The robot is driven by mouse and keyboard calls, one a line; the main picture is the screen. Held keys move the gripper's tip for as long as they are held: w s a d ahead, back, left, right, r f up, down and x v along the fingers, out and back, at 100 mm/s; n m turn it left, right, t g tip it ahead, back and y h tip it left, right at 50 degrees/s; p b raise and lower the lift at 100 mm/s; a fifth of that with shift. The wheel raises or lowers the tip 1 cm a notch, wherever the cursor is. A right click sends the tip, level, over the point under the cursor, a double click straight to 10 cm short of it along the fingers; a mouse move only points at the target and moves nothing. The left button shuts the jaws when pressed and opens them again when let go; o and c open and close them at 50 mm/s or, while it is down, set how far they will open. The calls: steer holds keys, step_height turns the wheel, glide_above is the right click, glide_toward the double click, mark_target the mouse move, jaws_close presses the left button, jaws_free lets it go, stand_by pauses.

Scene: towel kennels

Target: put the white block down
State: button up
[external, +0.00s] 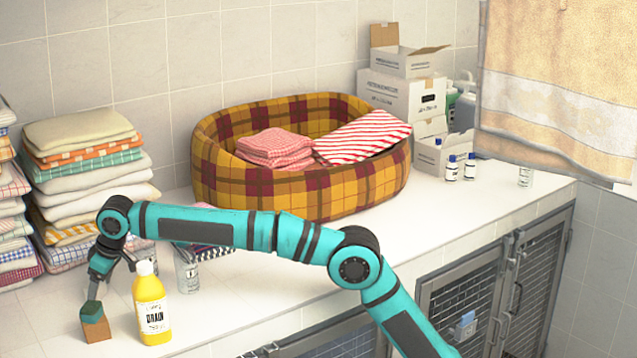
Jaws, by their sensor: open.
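I cannot make out a white block in the external view. A teal block (93,311) sits on an orange-brown block (97,330) on the white counter (235,318) at the lower left. My gripper (97,288) points down just above these two blocks and is open. A grey finger reaches close to the top of the teal block; I cannot tell whether it touches. Part of the gripper is hidden by my own wrist.
A yellow bottle (152,305) stands just right of the blocks, and a clear jar (187,274) behind it. Folded towel stacks (90,170) stand at the left. A plaid pet bed (240,188) with folded cloths fills the back middle. Boxes (400,95) and small bottles (452,168) stand at the right.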

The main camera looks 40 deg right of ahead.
steer(key=v, duration=1.2)
steer(key=shift+r, duration=0.15)
